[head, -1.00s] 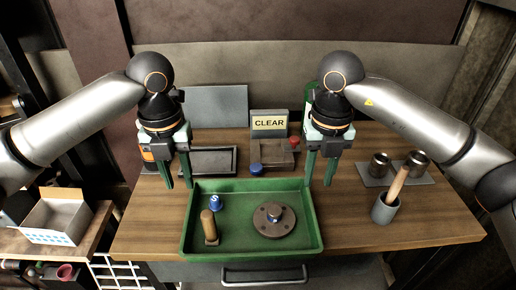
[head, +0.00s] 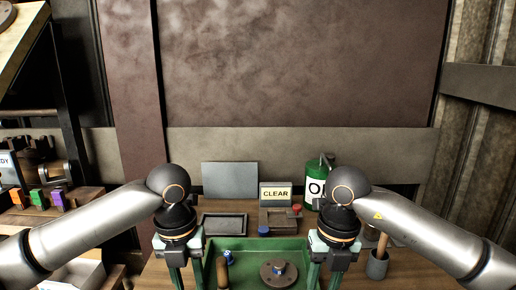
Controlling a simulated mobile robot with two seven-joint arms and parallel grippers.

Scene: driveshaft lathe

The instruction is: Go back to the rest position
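My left gripper (head: 187,276) hangs fingers down at the left side of the green tray (head: 262,244). Its two fingers are apart with nothing between them. My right gripper (head: 325,278) hangs the same way at the tray's right side, also apart and empty. The fingertips of both are at or near the lower picture edge. In the tray lie a round flanged metal part (head: 278,274), a small blue part (head: 228,257) and a wooden-handled tool (head: 222,272). The tray's front is cut off by the picture edge.
Behind the tray stand a CLEAR sign (head: 276,194), a fixture with a red knob (head: 280,220), a dark shallow tray (head: 224,224) and a green canister (head: 316,184). A side bench (head: 55,207) with coloured blocks is at left.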

